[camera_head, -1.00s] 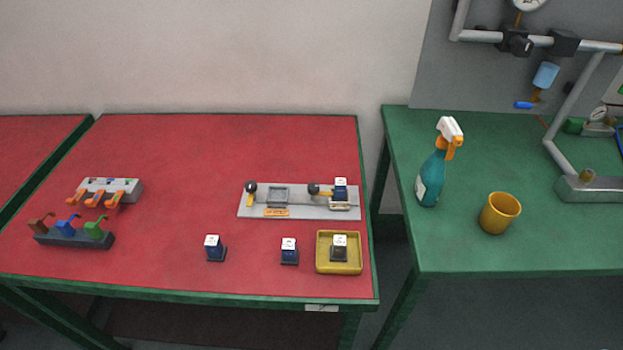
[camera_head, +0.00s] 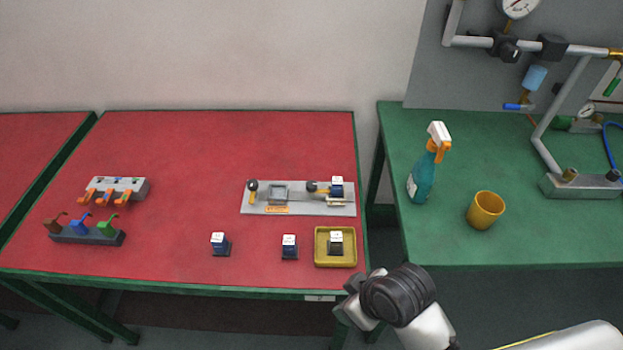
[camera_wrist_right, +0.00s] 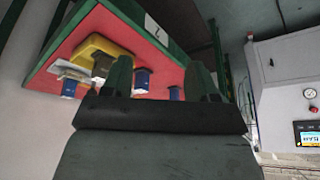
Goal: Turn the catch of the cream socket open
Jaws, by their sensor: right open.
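A grey plate (camera_head: 298,210) lies on the red table with two sockets. The left socket (camera_head: 278,192) looks grey and empty, with a black-knobbed yellow catch (camera_head: 252,190) beside it. The right socket (camera_head: 338,201) looks paler, perhaps the cream one, and holds a blue block with a white top (camera_head: 337,184). Its black-knobbed catch (camera_head: 312,187) lies on its left side; its exact angle is too small to tell. My right gripper (camera_wrist_right: 160,82) is open and empty, in front of the table's near edge and away from the plate. My left gripper is out of view.
A yellow tray (camera_head: 320,261) holding a dark block is nearest my right arm. Two blue blocks (camera_head: 219,243) (camera_head: 289,246) stand left of it. Coloured hooks on a dark rack (camera_head: 88,236) are far left. A green table with spray bottle (camera_head: 424,172) and yellow cup (camera_head: 486,210) is right.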

